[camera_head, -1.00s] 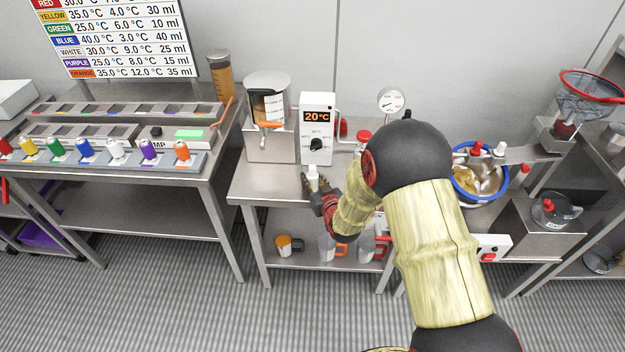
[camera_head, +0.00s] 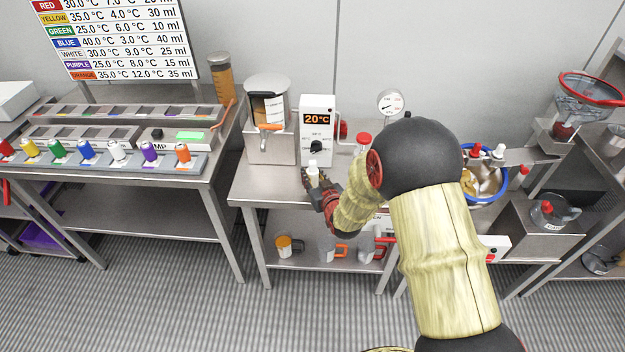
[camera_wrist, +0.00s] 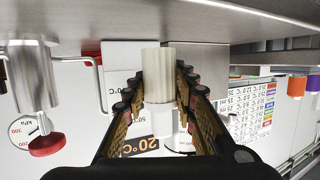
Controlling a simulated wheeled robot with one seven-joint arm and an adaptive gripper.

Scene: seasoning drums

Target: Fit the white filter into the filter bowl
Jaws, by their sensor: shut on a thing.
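The white filter (camera_head: 313,168) is a small pale cylinder standing up out of my gripper (camera_head: 314,184), above the front of the middle table in the head view. In the wrist view, my gripper (camera_wrist: 163,85) is shut on the filter (camera_wrist: 158,70), with one dark finger along each side. The filter's far end sticks out past the fingertips. I cannot identify the filter bowl with certainty in either view. My arm hides part of the table right of the gripper.
A heater box reading 20 °C (camera_head: 317,120) and a clear pot (camera_head: 268,108) stand behind the gripper. A gauge (camera_head: 390,103) and a red cap (camera_head: 363,138) are to the right. A blue-rimmed bowl (camera_head: 503,184) sits beyond my arm. Mugs (camera_head: 285,246) stand on the lower shelf.

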